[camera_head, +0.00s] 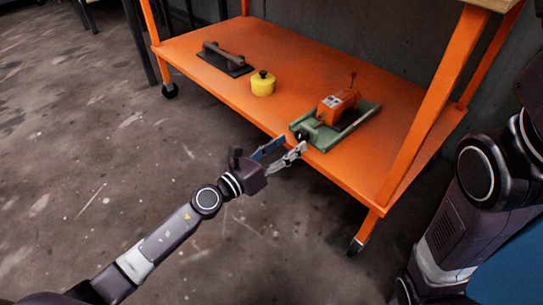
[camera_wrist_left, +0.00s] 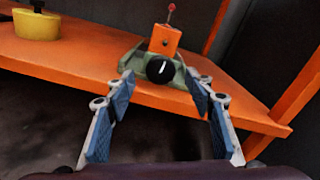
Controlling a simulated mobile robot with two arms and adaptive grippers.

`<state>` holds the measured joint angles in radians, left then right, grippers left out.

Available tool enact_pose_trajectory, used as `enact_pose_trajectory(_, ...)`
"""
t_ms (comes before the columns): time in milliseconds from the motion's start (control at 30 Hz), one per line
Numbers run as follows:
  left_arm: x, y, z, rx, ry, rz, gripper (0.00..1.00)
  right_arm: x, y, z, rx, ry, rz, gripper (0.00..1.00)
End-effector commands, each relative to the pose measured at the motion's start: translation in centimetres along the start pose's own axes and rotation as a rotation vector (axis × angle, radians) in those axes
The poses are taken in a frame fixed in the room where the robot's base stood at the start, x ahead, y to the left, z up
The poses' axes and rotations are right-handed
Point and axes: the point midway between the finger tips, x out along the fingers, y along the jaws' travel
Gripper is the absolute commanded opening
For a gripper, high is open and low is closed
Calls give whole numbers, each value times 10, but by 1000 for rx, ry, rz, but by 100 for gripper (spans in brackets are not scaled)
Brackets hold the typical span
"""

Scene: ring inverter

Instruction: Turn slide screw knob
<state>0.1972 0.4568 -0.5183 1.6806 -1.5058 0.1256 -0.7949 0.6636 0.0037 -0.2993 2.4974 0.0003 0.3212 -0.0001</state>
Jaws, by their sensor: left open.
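The slide screw device has a green base (camera_head: 353,124) and an orange block (camera_head: 338,105) with a thin lever on top; it sits near the front edge of the orange shelf. Its black round knob (camera_wrist_left: 160,69) with a white mark faces me in the left wrist view. In the head view the knob (camera_head: 302,136) is small and partly behind my fingers. My left gripper (camera_head: 283,153) is open, just in front of the knob and apart from it. In the left wrist view, its fingers (camera_wrist_left: 162,97) spread to both sides below the knob. My right gripper is not in view.
The orange shelf (camera_head: 215,95) also holds a yellow pot with a black top (camera_head: 263,84) and a dark plate with a handle (camera_head: 227,59). An orange post (camera_head: 428,115) stands right of the device. The floor in front is clear.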

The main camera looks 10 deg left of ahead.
Motion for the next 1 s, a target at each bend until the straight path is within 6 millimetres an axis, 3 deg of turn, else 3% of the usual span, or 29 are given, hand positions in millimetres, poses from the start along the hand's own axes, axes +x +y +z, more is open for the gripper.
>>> enact_pose_trajectory(200,-47,0,-2,-3,3,1,49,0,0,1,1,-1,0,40)
enact_pose_trajectory(400,-73,0,-1,-3,2,1,49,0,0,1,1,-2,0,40)
enact_pose_trajectory(600,-84,0,0,-1,1,0,49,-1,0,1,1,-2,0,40)
enact_pose_trajectory(1000,-85,0,0,0,1,-1,49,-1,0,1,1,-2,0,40)
